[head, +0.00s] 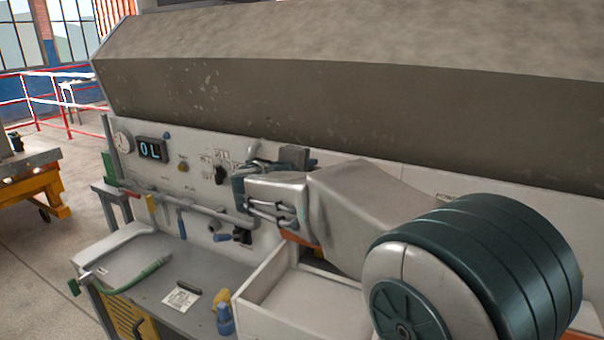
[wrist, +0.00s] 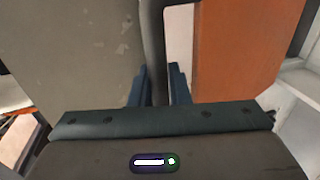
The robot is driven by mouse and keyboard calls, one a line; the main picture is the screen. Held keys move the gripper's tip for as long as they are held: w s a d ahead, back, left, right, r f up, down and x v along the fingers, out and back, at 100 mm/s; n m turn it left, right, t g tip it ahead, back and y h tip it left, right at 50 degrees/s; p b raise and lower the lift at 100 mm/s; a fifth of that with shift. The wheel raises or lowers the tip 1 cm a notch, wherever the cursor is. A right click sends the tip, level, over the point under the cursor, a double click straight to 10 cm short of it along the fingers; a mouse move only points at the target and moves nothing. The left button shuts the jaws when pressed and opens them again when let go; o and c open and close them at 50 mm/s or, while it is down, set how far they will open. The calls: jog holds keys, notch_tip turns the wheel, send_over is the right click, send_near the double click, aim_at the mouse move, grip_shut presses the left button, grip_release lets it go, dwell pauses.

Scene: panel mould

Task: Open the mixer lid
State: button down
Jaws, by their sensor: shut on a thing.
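A large grey, chipped cover (head: 250,95), seemingly the mixer lid, spans the upper part of the head view above a pale panel. Its hinge and full outline are not visible. My gripper (head: 243,190) is in front of the pale panel, below the cover's lower edge. In the wrist view my gripper (wrist: 158,85) is shut on a dark grey bar (wrist: 152,35), seemingly a handle. The bar stands between a chipped grey surface (wrist: 75,50) and an orange panel (wrist: 235,45). My wrist hides most of the grip in the head view.
The pale panel carries a gauge (head: 122,142), a display (head: 152,149) and hanging tools. A grey bench (head: 150,285) below holds a green hose (head: 135,283), a paper and a blue bottle (head: 225,318). An open pale box (head: 262,283) lies below my arm.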

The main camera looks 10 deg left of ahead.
dwell(0.3)
jog(key=c, duration=1.4)
grip_release()
jog(key=shift+a, duration=0.1)
jog(key=shift+c, duration=0.2)
jog(key=shift+s, duration=0.1)
jog(key=b+v, duration=0.4)
jog(key=v, duration=0.9)
jog(key=shift+s, duration=0.3)
